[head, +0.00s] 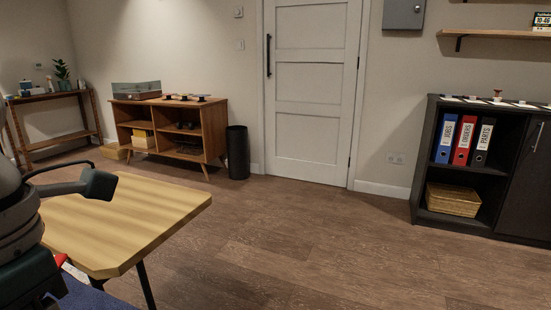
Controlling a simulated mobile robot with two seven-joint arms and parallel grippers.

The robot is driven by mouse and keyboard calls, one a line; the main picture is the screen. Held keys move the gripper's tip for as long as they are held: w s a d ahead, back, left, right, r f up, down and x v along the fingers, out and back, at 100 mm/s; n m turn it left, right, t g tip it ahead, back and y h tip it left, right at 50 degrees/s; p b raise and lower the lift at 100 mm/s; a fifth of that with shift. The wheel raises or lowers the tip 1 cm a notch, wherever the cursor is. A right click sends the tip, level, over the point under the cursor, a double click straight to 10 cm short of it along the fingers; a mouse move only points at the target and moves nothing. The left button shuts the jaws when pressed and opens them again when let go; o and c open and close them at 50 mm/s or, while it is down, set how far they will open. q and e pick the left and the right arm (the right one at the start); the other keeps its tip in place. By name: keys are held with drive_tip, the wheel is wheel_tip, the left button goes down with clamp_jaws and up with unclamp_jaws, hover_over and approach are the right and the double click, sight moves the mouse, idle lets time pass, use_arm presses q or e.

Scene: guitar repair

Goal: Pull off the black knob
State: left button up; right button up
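I see no black knob and no guitar in the head view. My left arm comes in at the left edge, over the near end of a wooden table (140,215). A dark, rounded end piece (98,184) on a thin bar sticks out from it over the table. I cannot make out two fingertips there, so the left gripper's opening does not show. My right gripper is out of view.
A blue surface (90,296) shows at the bottom left. A wooden cabinet (206,132), a black bin (238,152) and a white door (310,95) stand at the back. A dark cabinet (425,165) with binders is at right. The middle floor is clear.

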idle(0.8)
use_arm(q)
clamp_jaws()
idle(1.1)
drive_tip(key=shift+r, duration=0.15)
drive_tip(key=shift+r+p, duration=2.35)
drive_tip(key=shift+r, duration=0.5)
